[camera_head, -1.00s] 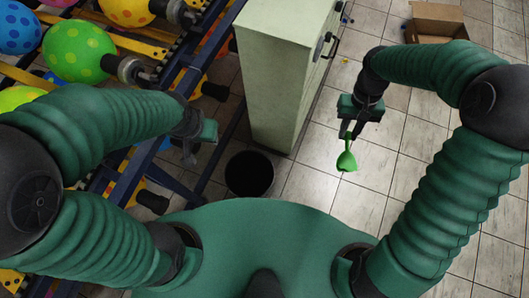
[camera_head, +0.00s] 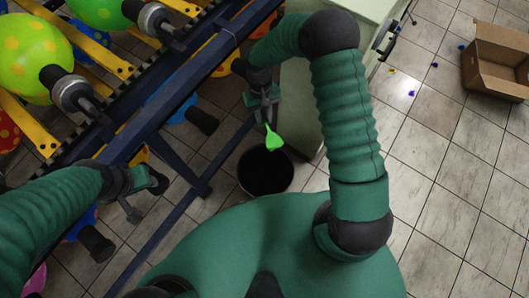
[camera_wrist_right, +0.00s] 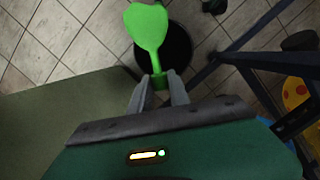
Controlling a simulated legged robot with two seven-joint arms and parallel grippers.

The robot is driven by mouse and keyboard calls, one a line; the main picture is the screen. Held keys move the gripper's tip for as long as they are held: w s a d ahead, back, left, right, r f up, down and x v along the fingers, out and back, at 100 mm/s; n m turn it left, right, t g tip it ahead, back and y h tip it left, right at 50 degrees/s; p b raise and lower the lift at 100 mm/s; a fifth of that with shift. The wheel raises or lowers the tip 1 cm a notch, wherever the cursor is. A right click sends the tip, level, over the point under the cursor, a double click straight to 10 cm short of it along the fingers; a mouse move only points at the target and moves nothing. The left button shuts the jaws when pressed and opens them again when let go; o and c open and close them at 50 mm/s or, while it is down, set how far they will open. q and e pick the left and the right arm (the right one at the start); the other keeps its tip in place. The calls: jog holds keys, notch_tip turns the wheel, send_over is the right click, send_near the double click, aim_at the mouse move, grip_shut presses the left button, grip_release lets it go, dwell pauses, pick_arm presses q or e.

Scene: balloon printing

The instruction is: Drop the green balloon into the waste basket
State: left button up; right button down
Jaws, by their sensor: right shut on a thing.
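The green balloon (camera_head: 273,139) is small and limp. My right gripper (camera_head: 266,122) is shut on its neck, and the balloon hangs from the fingertips. In the right wrist view the balloon (camera_wrist_right: 147,27) sticks out beyond the two fingers (camera_wrist_right: 158,82). The black waste basket (camera_head: 265,171) is a round bin on the floor; the balloon appears over its far rim in the head view. In the right wrist view the basket (camera_wrist_right: 178,48) shows behind the balloon. My left gripper (camera_head: 131,207) is empty at lower left, beside the rack; its finger gap is unclear.
A blue rack (camera_head: 150,125) with yellow bars and large inflated balloons (camera_head: 22,58) fills the left. A pale green cabinet (camera_head: 300,100) stands just behind the basket. An open cardboard box (camera_head: 497,62) and small colored bits lie on the tiled floor at right.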

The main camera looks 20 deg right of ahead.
pick_arm(q)
jog(key=s+b+x, duration=0.2)
jog(key=b+x, duration=0.7)
jog(key=x, duration=0.1)
jog(key=s+f+b+x, duration=0.1)
jog(key=s+b+x, duration=0.1)
jog(key=b+x, duration=0.6)
notch_tip(320, 180, down, 3)
jog(key=shift+a+r+b, duration=0.2)
jog(key=shift+a+b, duration=0.15)
jog(key=shift+a, duration=0.1)
pick_arm(e)
jog(key=w+x, duration=0.3)
jog(key=x, duration=1.3)
jog(key=w+d+f+x, duration=0.1)
jog(key=w+x, duration=0.2)
jog(key=x, duration=1.3)
jog(key=shift+w+a+f, duration=0.3)
jog(key=shift+w+f, duration=0.1)
jog(key=shift+w, duration=0.15)
jog(key=c, duration=1.1)
grip_release()
jog(key=shift+c, duration=0.2)
jog(key=shift+r, duration=0.1)
